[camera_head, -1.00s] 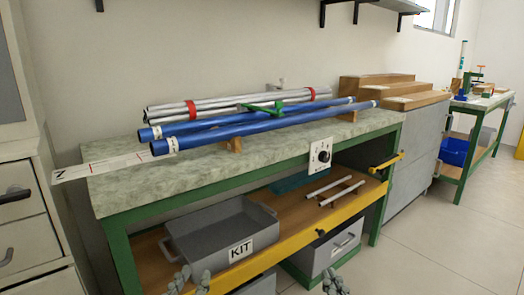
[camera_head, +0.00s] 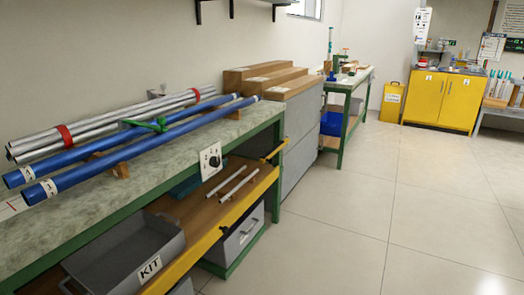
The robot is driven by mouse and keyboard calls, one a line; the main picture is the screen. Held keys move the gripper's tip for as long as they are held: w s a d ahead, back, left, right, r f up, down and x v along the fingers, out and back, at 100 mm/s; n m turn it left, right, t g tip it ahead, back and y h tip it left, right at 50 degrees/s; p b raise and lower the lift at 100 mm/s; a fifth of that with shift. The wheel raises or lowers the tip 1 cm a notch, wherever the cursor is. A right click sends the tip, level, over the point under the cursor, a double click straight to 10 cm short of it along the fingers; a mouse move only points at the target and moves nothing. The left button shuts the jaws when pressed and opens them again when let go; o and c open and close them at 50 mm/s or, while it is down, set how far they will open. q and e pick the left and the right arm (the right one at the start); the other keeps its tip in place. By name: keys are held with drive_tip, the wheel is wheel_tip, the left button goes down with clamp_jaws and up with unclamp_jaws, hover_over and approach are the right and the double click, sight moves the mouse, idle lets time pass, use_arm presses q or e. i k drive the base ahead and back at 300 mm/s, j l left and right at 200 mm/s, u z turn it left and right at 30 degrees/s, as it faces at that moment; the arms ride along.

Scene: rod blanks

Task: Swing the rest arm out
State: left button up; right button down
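A short yellow bar (camera_head: 274,151) sticks out at the right front corner of the long green-framed bench (camera_head: 110,212). It looks like the rest arm, but I cannot be sure from this distance. Two blue tubes (camera_head: 150,143) lie lengthwise on wooden supports on the bench top. Behind them is a bundle of silvery rods (camera_head: 120,122) with red bands. A green piece (camera_head: 146,125) lies across the tubes and rods. Neither of my grippers shows in this view.
A grey KIT bin (camera_head: 125,252), two pale rods (camera_head: 232,184) and a yellow front rail (camera_head: 215,232) are on the lower shelf. Grey cabinets (camera_head: 300,140) stand against the bench's right end. The tiled floor (camera_head: 370,220) to the right is open.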

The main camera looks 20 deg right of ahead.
sight(267, 156)
drive_tip(key=i+l+u, duration=0.2)
drive_tip(key=l, duration=0.2)
drive_tip(key=i+l+u, duration=0.15)
drive_tip(key=l, duration=0.3)
drive_tip(key=i+l+u, duration=0.2)
drive_tip(key=l, duration=0.3)
drive_tip(key=i+l+u, duration=0.2)
drive_tip(key=l, duration=0.3)
drive_tip(key=i+l+u, duration=0.15)
drive_tip(key=l, duration=0.35)
drive_tip(key=l+u, duration=0.2)
drive_tip(key=l, duration=0.3)
